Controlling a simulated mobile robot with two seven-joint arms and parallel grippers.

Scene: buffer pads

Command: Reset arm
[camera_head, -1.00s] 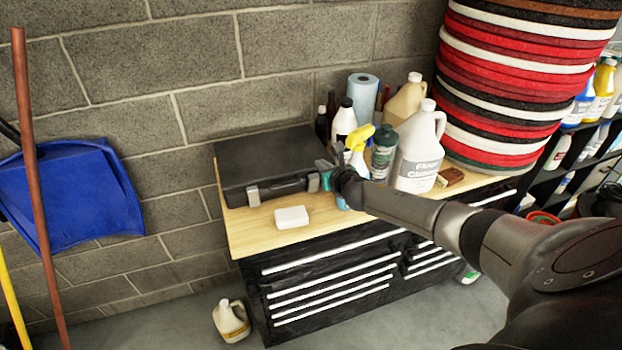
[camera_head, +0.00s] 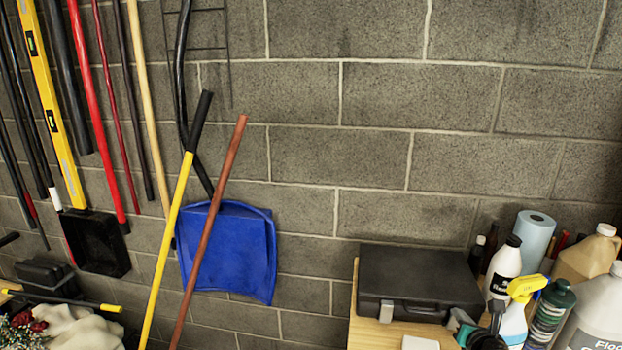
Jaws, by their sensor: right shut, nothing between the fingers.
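The black case (camera_head: 418,280) lies closed on the wooden top (camera_head: 375,335) of the cabinet. A white block (camera_head: 420,343) is cut off by the bottom edge. My left gripper is not in view.
A blue dustpan (camera_head: 245,250) and several long handles are along the block wall at left.

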